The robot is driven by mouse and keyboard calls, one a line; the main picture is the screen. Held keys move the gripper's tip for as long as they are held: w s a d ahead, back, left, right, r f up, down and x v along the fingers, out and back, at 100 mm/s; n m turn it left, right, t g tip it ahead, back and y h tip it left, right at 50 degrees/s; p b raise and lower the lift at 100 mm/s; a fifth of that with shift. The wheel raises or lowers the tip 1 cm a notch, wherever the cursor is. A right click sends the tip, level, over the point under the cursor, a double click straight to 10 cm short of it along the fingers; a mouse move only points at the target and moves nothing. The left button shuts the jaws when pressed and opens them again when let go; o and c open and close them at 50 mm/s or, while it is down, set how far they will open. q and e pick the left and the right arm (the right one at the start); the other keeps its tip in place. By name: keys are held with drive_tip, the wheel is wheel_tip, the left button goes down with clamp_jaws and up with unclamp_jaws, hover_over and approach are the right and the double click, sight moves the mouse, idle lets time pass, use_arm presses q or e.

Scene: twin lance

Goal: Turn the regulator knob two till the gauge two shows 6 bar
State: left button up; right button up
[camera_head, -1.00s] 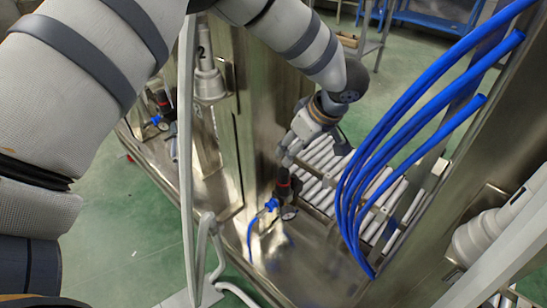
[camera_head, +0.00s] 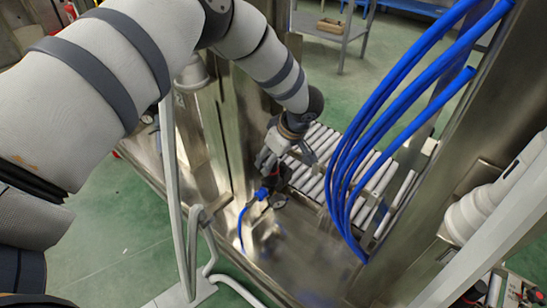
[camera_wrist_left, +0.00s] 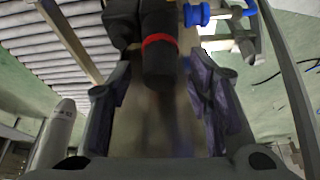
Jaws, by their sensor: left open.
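A regulator with a dark knob and a red ring (camera_wrist_left: 160,42) stands between the spread fingers of my left gripper (camera_wrist_left: 158,82) in the left wrist view. The fingers are open, with a gap on both sides of the knob. In the head view my left gripper (camera_head: 270,160) is over the same regulator and hides most of its knob. A small round gauge (camera_head: 278,201) sits just below, too small to read. I cannot read a number on this regulator. My right gripper is not in view.
A blue fitting (camera_head: 262,193) with a blue hose is left of the regulator. A roller conveyor (camera_head: 320,160) lies behind. A grey tube frame (camera_head: 180,200) stands in front.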

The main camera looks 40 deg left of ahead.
use_arm(q)
clamp_jaws()
